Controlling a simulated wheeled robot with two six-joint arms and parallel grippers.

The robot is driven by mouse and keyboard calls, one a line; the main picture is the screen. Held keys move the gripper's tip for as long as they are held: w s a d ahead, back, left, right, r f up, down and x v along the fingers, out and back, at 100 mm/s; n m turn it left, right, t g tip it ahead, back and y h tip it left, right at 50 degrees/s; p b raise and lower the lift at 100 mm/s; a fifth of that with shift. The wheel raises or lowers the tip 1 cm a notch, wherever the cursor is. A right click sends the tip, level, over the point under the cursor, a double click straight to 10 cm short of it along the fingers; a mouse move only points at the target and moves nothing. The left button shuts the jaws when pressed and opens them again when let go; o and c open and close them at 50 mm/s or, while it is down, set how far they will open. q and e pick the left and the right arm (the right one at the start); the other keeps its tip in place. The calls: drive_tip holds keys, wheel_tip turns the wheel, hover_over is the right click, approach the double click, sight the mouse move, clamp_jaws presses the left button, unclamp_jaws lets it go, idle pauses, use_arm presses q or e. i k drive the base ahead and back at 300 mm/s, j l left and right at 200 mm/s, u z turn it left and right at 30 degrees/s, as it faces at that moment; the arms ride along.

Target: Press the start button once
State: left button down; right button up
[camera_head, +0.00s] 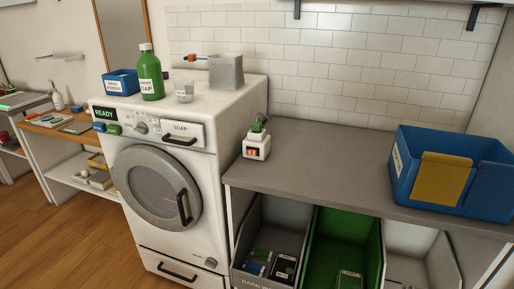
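A white washing machine (210,160) stands left of the grey counter, its round door (155,188) closed. Its panel has a small display (104,113) reading READY in green. Below the display are a blue button (99,127) and a green button (114,129), with a round knob (141,127) to their right. I cannot read any label on the buttons, so I cannot tell which is the start button. A drawer marked SOAP (182,132) is right of the knob and looks shut. Neither of my grippers is in view.
On the machine stand a blue box (121,83), a green soap bottle (150,76), a clear cup (184,91) and a grey perforated holder (226,71). The counter (325,160) bears a small white device (257,148) and a blue bin (405,155); its middle is clear.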

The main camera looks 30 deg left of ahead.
sight(114, 130)
drive_tip(key=u, duration=1.9)
drive_tip(key=i+j+z, duration=0.2)
drive_tip(key=z, duration=0.2)
drive_tip(key=i+j+z, duration=0.15)
drive_tip(key=z, duration=0.25)
drive_tip(key=i+j+z, duration=0.1)
drive_tip(key=j+z, duration=0.3)
